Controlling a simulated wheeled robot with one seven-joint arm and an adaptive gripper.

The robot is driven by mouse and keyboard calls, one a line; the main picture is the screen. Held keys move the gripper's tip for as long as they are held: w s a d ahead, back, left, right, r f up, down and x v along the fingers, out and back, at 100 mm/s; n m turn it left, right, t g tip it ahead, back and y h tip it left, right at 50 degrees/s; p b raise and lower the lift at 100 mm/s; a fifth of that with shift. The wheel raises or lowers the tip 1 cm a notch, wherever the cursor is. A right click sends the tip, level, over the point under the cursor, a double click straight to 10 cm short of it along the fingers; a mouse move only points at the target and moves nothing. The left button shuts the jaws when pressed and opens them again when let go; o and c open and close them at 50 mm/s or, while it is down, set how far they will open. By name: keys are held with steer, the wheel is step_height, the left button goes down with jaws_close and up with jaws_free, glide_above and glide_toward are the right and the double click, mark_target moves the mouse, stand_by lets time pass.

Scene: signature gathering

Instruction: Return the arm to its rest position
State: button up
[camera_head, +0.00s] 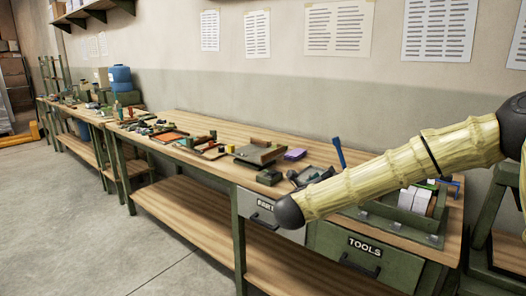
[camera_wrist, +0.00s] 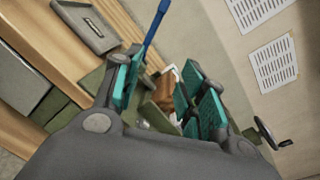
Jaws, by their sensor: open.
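My gripper (camera_wrist: 160,100) shows in the wrist view with its two teal-padded fingers spread apart and nothing between them. Beyond the fingers the wrist view shows a blue-handled tool (camera_wrist: 156,22) and part of the bench, tilted in the picture. In the head view my arm reaches in from the right edge, with a dark rounded joint in front of the bench drawers. The gripper itself does not show in the head view. The workbench (camera_head: 180,118) stands along the wall, and my arm hides part of its right end.
The bench carries trays, a purple block (camera_head: 295,154), a blue-handled tool (camera_head: 339,153) and a green box with white papers (camera_head: 414,199). A drawer marked TOOLS (camera_head: 365,257) faces me. Paper sheets (camera_head: 338,27) hang on the wall. The concrete floor (camera_head: 70,220) at left is clear.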

steer(key=s+a+f+n+y, duration=0.25)
steer(key=f+n, duration=0.25)
steer(key=f, duration=0.3)
steer(key=s+a+f+n+y, duration=0.25)
steer(key=f+n, duration=0.25)
steer(key=f, duration=0.4)
steer(key=s+a+f+n+g+y+p, duration=0.1)
steer(key=s+f+n+g+y, duration=0.1)
steer(key=s+f+n, duration=0.45)
steer(key=s+f+n+g+y+p, duration=0.15)
steer(key=s+f+n, duration=0.25)
steer(key=s+f, duration=0.55)
steer(key=s+d+f+n+g+y, duration=0.25)
steer(key=s+f+n+g, duration=0.35)
steer(key=s+f, duration=0.75)
steer(key=s+d+f+n+g, duration=0.1)
steer(key=s+d+n+g, duration=0.1)
steer(key=s, duration=0.8)
steer(key=s+d+f+n+g+h, duration=0.1)
steer(key=s+d+n, duration=0.4)
steer(key=s, duration=0.6)
steer(key=shift+f+n+g+p, duration=0.35)
steer(key=shift+f+n+g, duration=0.2)
steer(key=shift+n+g, duration=0.4)
